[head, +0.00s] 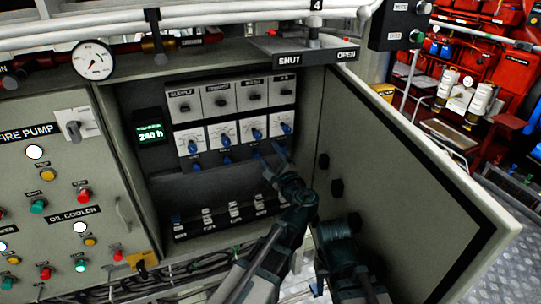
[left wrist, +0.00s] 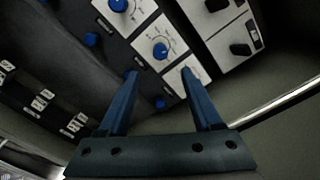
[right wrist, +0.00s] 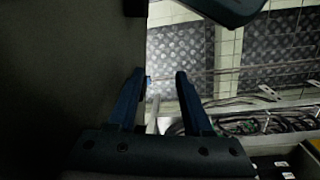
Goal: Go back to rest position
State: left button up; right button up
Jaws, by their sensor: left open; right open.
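My left gripper (head: 272,160) reaches into the open grey cabinet (head: 220,60), in front of the right end of its switch panels. It is open and empty; in the left wrist view its two blue fingers (left wrist: 159,74) are apart, with a white dial plate and blue knob (left wrist: 160,50) beyond them. My right gripper (right wrist: 163,76) is open with nothing between its fingers. It faces down past a dark panel towards the floor and cables. In the head view the right wrist (head: 338,228) is low by the cabinet door, and its fingers cannot be made out.
The cabinet door (head: 390,190) stands open close to the right of both arms. A control panel (head: 60,190) with several coloured buttons is at left. A shut/open lever plate (head: 313,52) juts out above the cabinet. Cables (right wrist: 240,122) run below. Chequered floor (right wrist: 180,55) shows beneath.

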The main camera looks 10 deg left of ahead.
pick_arm(q)
jog(key=s+f+n+g+h, duration=0.2)
jog(key=s+f+n+g, duration=0.7)
jog(key=f, duration=0.4)
jog(key=s+d+f+n+g+h, duration=0.3)
jog(key=s+d+f, duration=0.15)
jog(key=s, duration=0.45)
jog(key=s+d+f+n+g+h, duration=0.25)
jog(key=s+d+f+h, duration=0.2)
jog(key=s, duration=0.35)
notch_tip(320, 180, up, 19)
jog(key=p, duration=1.8)
jog(key=shift+d+f+g+y, duration=0.15)
jog(key=shift+d+g+y, duration=0.2)
jog(key=shift+d, duration=0.05)
